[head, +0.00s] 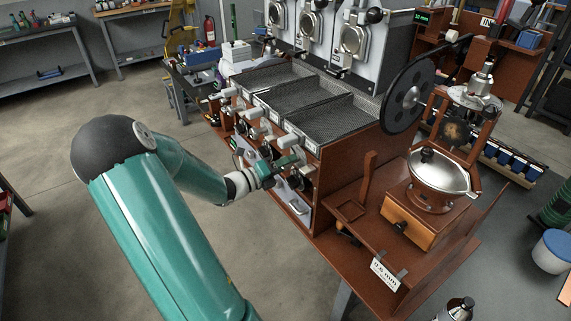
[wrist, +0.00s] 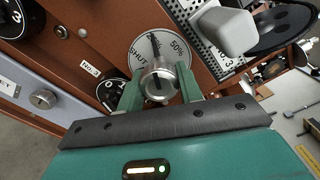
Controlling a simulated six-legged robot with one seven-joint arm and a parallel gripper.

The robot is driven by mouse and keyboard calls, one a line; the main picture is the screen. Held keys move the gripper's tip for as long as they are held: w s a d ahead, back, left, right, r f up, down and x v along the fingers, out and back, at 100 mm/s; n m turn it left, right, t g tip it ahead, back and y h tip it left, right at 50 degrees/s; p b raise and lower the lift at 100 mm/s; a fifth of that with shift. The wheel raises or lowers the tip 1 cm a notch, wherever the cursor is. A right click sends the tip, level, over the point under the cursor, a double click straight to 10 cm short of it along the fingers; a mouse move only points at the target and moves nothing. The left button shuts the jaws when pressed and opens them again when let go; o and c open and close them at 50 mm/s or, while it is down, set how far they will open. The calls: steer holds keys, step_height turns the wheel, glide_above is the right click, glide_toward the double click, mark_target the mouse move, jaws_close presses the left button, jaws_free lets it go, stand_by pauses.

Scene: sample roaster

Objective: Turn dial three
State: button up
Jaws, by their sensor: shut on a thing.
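In the wrist view, a silver knob (wrist: 158,84) with a dark slot sits on a round pale dial plate (wrist: 176,38) marked SHUT and 50%. A dark pointer shows on the plate above the knob. My gripper (wrist: 160,92) has its green fingers on both sides of the knob and is shut on it. A label NO.3 (wrist: 90,69) is on the brown panel to the left. A black numbered dial (wrist: 108,92) below the label is partly hidden by my left finger. In the head view my gripper (head: 291,160) is at the roaster's front; the knob is not clear there.
A grey block-like handle (wrist: 224,30) stands out close at the upper right of the knob. Another black dial (wrist: 14,16) and a small silver knob (wrist: 43,99) are at the left. Open floor (head: 60,245) lies left.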

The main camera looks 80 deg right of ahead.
steer(key=n, duration=0.5)
steer(key=shift+n, duration=0.3)
steer(key=n, duration=0.6)
steer(key=shift+r, duration=0.1)
steer(key=o, duration=1)
steer(key=shift+w, duration=0.1)
steer(key=v, duration=1.3)
steer(key=shift+w+a, duration=0.25)
steer(key=shift+a, duration=0.05)
